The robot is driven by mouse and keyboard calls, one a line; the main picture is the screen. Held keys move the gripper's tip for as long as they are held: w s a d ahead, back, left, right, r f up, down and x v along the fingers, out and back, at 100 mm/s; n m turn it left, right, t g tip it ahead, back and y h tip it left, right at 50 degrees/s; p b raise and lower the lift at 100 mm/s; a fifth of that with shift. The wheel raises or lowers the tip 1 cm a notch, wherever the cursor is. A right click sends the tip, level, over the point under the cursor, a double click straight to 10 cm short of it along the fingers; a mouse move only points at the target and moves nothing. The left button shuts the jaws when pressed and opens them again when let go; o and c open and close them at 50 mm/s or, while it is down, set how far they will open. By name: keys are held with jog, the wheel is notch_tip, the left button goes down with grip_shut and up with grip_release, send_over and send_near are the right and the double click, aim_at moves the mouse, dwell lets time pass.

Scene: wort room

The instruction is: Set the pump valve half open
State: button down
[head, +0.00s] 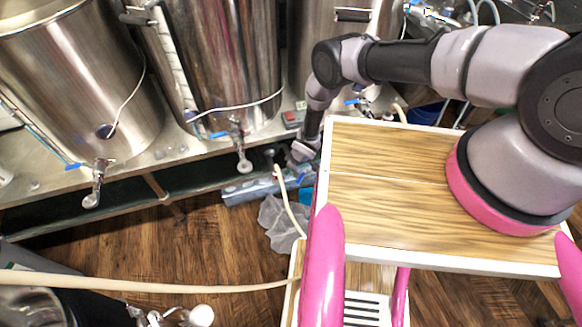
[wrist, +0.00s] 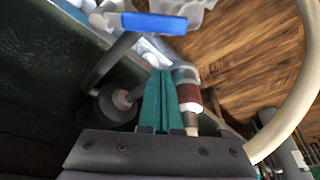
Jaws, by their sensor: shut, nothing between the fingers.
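The pump valve's blue lever handle (wrist: 155,22) shows at the top of the wrist view, on a dark arm that slants down left to a round dark body. My gripper (wrist: 160,75) shows there as two teal fingers pressed together with nothing between them. The fingertips lie below the blue handle in the picture, apart from it. A brown and silver fitting (wrist: 188,92) is just right of the fingers; I cannot tell whether they touch. In the head view my wrist reaches below the bench edge beside the pale hose, and the fingers cannot be made out.
A pale hose (wrist: 305,85) curves along the right of the wrist view; it also shows in the head view (head: 288,200). Steel kettles (head: 210,60) with blue-handled taps stand on the bench (head: 150,160). Clear plastic (head: 280,222) lies on the wooden floor (head: 220,240).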

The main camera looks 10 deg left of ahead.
aim_at(299, 179)
jog(key=shift+s+d+f, duration=0.1)
jog(key=shift+s+d, duration=0.15)
jog(key=shift+d, duration=0.35)
jog(key=shift+s+d+f, duration=0.1)
jog(key=shift+s+d, duration=0.15)
jog(key=shift+d, duration=0.35)
jog(key=shift+s+d+f, duration=0.1)
jog(key=shift+s+d, duration=0.15)
jog(key=shift+d, duration=0.35)
jog(key=shift+d, duration=0.4)
jog(key=shift+s+d+n, duration=0.2)
jog(key=shift+n, duration=0.2)
jog(key=shift+a, duration=0.2)
